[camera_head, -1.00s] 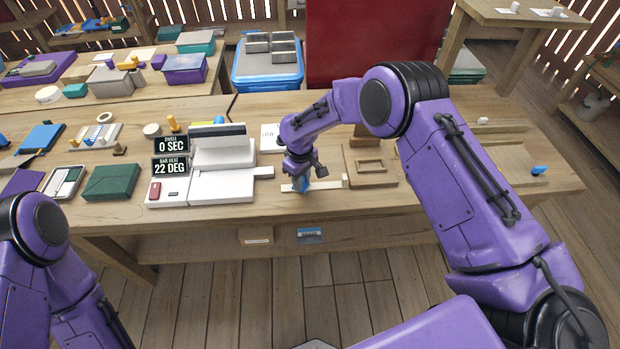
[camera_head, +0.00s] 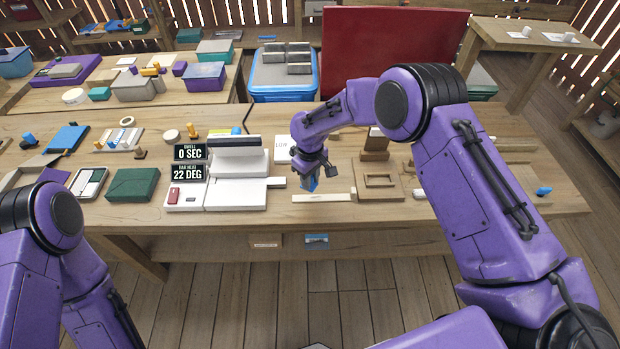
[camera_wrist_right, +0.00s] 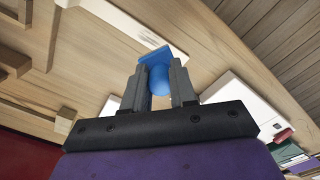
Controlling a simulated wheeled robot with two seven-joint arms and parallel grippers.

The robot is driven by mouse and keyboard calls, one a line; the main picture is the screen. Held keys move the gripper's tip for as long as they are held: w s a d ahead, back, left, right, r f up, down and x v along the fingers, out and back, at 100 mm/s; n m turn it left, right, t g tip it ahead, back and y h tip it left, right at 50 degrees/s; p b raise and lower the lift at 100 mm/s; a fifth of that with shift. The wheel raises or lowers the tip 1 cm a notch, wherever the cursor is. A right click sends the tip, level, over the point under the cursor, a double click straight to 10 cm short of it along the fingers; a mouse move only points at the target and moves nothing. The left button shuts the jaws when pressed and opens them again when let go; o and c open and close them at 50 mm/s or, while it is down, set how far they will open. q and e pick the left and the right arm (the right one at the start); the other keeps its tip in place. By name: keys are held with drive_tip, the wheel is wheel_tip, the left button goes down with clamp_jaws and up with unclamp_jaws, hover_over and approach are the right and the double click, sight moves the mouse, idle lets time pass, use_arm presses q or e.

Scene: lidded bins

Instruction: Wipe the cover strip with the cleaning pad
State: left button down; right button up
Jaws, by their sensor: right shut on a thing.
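The cover strip (camera_head: 325,198) is a long, narrow pale bar lying near the front edge of the workbench, right of the white sealer. My right gripper (camera_head: 311,175) points down at the strip's left part, with its fingers shut on the blue cleaning pad (camera_head: 310,184). In the right wrist view the pad (camera_wrist_right: 158,70) sticks out between the two fingers (camera_wrist_right: 159,88). The pad's lower edge shows just at or above the strip's back edge; I cannot tell whether they touch. My left arm shows at the left, but its gripper is out of view.
The white sealer (camera_head: 236,194) with its displays (camera_head: 190,162) stands close on the left. A wooden frame tray (camera_head: 378,181) lies on the right, with a wooden block (camera_head: 375,145) behind it. A green box (camera_head: 133,184) sits farther left. The bench's front edge is close.

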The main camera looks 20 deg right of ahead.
wheel_tip(320, 180, up, 3)
drive_tip(key=p, duration=0.2)
drive_tip(key=shift+p, duration=0.4)
drive_tip(key=shift+f, duration=0.15)
